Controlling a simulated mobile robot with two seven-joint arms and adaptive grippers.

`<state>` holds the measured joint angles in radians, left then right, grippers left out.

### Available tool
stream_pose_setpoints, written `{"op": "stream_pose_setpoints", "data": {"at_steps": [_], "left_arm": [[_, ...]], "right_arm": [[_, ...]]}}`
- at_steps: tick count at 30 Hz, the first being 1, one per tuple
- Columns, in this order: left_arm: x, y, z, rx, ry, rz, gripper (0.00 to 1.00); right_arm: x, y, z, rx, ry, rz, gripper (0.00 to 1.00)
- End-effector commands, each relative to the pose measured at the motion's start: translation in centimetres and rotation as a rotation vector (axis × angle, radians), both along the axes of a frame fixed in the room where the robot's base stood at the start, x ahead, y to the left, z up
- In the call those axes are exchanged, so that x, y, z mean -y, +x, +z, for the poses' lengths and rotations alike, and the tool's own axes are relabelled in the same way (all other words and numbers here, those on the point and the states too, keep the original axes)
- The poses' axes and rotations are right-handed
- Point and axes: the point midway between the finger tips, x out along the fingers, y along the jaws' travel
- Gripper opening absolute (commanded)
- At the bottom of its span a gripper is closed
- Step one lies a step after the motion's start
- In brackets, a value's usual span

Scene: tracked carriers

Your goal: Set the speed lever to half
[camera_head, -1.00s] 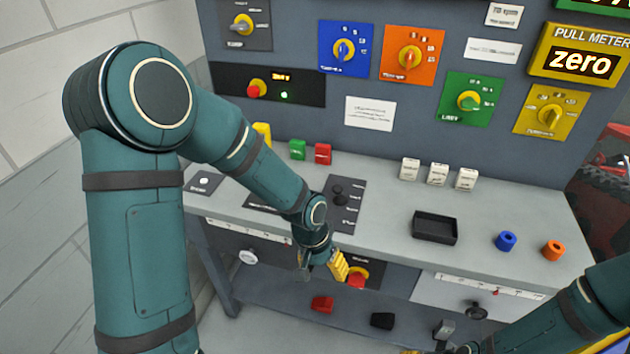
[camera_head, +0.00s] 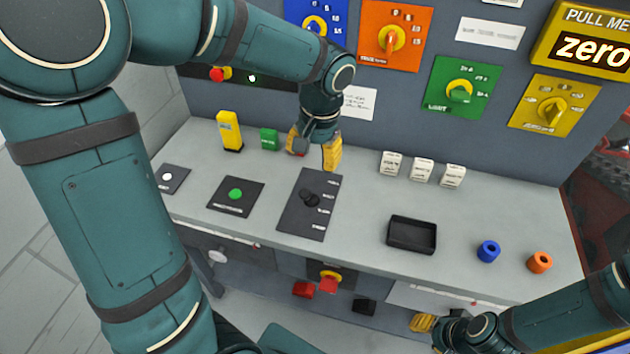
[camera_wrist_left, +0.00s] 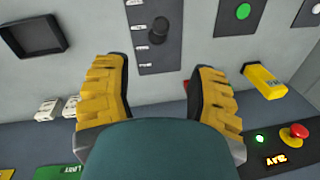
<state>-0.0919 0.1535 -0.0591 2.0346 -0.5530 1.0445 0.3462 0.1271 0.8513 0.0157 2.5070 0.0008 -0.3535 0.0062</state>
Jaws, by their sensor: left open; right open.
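The speed lever is likely the black knob (camera_head: 309,199) on a dark plate (camera_head: 297,222) with several small white labels, flat on the bench. The labels are too small to read. The knob stands around the middle of the plate; its exact setting I cannot tell. In the left wrist view the knob (camera_wrist_left: 158,28) is at top centre, beyond my fingers. My left gripper (camera_head: 314,148) is open and empty above the back of the bench, behind the plate and apart from the knob. My right gripper (camera_head: 436,328) is low at the front right, open, partly hidden.
A yellow block (camera_head: 229,131) and green block (camera_head: 269,139) stand left of my left gripper. White blocks (camera_head: 422,170) stand to its right. A black tray (camera_head: 411,236), blue ring (camera_head: 488,251) and orange ring (camera_head: 540,262) are at the right. Dials line the wall.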

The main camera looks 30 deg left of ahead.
Motion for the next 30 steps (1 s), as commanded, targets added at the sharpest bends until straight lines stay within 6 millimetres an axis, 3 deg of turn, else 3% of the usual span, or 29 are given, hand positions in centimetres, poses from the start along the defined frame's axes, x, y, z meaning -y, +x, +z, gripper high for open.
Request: {"op": "stream_pose_setpoints", "data": {"at_steps": [5, 18, 24, 30], "left_arm": [[-0.3, -0.1, -2.3, -0.003, 0.000, 0.001, 0.57], [-1.4, -0.2, -10.6, -0.005, -0.001, 0.001, 0.57], [-1.7, -0.1, -12.8, -0.002, 0.000, 0.000, 0.57], [-1.7, -0.1, -13.5, 0.000, -0.001, 0.001, 0.57]], "right_arm": [[0.0, -0.2, -0.6, -0.004, 0.000, 0.003, 0.47], [0.0, -0.3, -2.6, -0.005, 0.001, 0.006, 0.47], [0.0, -0.1, -3.1, -0.002, 0.001, 0.005, 0.47], [0.0, -0.1, -3.2, -0.001, 0.001, 0.006, 0.47]]}}
